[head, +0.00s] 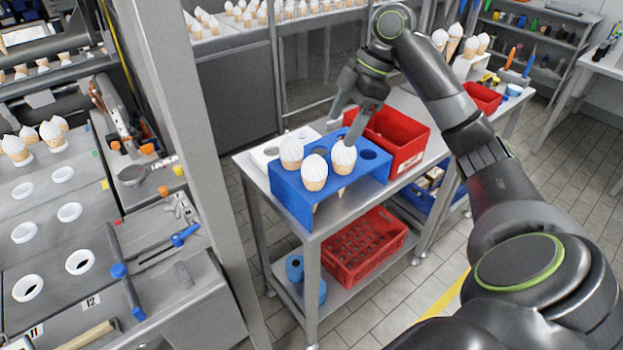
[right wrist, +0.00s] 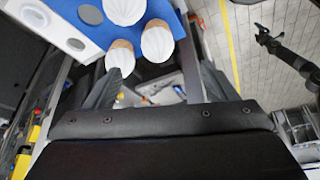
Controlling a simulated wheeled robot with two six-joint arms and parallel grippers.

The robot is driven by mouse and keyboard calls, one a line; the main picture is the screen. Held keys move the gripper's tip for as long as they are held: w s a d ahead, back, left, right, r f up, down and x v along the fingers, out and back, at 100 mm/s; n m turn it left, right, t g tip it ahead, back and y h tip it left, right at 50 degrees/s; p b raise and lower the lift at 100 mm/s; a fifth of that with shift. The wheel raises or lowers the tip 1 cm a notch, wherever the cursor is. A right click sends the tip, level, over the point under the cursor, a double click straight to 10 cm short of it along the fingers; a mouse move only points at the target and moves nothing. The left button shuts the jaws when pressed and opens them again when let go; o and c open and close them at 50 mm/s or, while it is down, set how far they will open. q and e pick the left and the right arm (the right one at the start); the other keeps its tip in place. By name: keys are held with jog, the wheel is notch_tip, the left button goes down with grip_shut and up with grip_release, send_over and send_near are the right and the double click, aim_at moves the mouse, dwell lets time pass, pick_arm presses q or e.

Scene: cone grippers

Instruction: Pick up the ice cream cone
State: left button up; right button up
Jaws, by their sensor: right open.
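Three ice cream cones with white tops stand in a blue rack: a left one (head: 291,152), a front one (head: 314,172) and a right one (head: 343,157). The blue rack (head: 292,196) sits on the near end of the metal table and has empty holes at right and back. My right gripper (head: 346,121) is open and empty, just above and behind the right cone. In the right wrist view my right gripper (right wrist: 160,72) has spread fingers, with one cone (right wrist: 120,60) near the left finger. My left gripper is not in view.
A red bin (head: 408,150) stands close behind the rack, and a white holed plate (head: 268,153) lies at its left. A grey post (head: 190,130) rises left of the table. A red crate (head: 360,245) is on the lower shelf.

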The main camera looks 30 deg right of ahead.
aim_at(322, 160)
jog(key=p+x, duration=0.1)
jog(key=x, duration=0.6)
jog(key=shift+w+a+f, duration=0.15)
jog(key=shift+f, duration=0.05)
jog(key=shift+a+f, duration=0.2)
jog(key=shift+f, duration=0.45)
jog(key=shift+a+f, duration=0.1)
jog(key=shift+w+a+f+p, duration=0.2)
jog(key=shift+f+p, duration=0.1)
jog(key=shift+p, duration=0.1)
jog(key=x, duration=0.1)
jog(key=p+x, duration=0.1)
jog(key=x, duration=0.1)
jog(key=shift+w+a+f, duration=0.15)
jog(key=shift+w, duration=0.1)
jog(key=shift+a+f, duration=0.15)
jog(key=shift+f, duration=0.3)
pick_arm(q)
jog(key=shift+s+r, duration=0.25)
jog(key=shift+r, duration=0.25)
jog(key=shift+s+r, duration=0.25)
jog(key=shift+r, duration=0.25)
